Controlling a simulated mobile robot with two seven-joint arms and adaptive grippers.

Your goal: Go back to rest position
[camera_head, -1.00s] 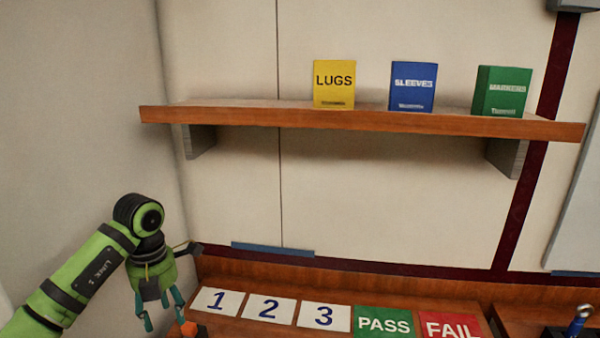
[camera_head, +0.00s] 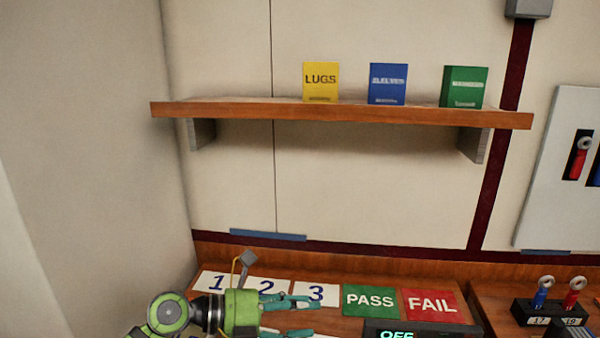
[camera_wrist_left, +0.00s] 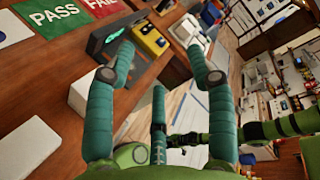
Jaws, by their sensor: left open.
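My left gripper (camera_head: 312,316) is low in the head view, over the bench in front of the cards 1, 2 and 3. Its teal fingers are spread, point right and hold nothing. In the left wrist view the open fingers (camera_wrist_left: 165,62) reach toward a yellow and black device (camera_wrist_left: 150,40) and a dark box (camera_wrist_left: 112,42), with a gap between them. My right gripper is not in the head view. A green arm part shows at the right of the left wrist view, but I cannot tell which part it is.
The PASS card (camera_head: 370,301) and FAIL card (camera_head: 431,306) lie on the bench (camera_head: 320,276). A dark device with a green display (camera_head: 400,334) stands at the front. A shelf (camera_head: 340,113) above holds three boxes. A stand with blue and red handles (camera_head: 548,312) is at the right.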

